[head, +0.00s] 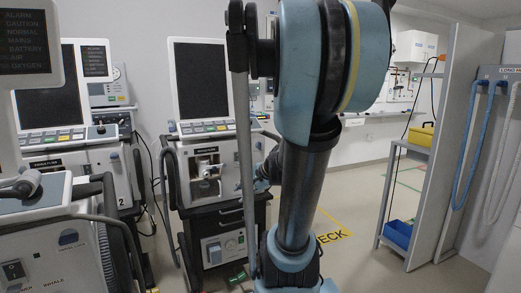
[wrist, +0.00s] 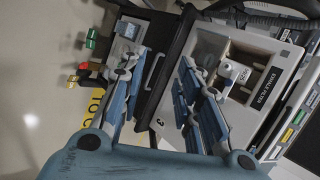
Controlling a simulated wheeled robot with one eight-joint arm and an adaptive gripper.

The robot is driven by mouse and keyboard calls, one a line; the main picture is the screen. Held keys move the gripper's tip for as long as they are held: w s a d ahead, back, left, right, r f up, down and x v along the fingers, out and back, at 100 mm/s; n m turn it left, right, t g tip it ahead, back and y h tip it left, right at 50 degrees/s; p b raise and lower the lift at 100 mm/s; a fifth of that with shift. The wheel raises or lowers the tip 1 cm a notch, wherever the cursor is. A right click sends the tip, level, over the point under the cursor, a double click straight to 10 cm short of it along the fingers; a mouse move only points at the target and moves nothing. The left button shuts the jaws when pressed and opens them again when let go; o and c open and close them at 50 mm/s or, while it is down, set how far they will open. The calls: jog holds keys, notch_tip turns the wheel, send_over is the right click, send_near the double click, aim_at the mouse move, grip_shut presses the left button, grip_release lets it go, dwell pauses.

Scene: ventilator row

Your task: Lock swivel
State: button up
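The middle ventilator on its dark cart (head: 232,213) stands ahead, partly behind my arm. In the wrist view its front panel (wrist: 209,45) appears turned sideways, with a white fitting (wrist: 234,70) in a recess. Green tabs (wrist: 91,39) and red tabs (wrist: 84,66) show low on the cart at the left of the wrist view; I cannot tell which one is the swivel lock. Green also shows at the cart's foot in the head view (head: 238,278). My gripper (wrist: 162,62) is open with nothing between its fingers, in front of the cart. In the head view it is mostly hidden by my arm.
Another ventilator, marked 2 (head: 122,197), stands to the left, with a third unit (head: 60,250) nearer at the left edge. A grey shelf (head: 408,190) holds a yellow case (head: 421,134) and a blue bin (head: 398,233). Floor between cart and shelf looks clear.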

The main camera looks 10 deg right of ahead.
jog(key=w+d+r+m+t+y, duration=0.1)
jog(key=w+d+r+m+t, duration=0.15)
jog(key=w+m, duration=0.35)
jog(key=m+t+h, duration=0.2)
jog(key=m+t, duration=0.6)
jog(key=m, duration=0.7)
send_near(260, 146)
jog(key=x, duration=0.9)
jog(key=shift+w, duration=0.3)
jog(key=shift+d, duration=0.1)
grip_shut()
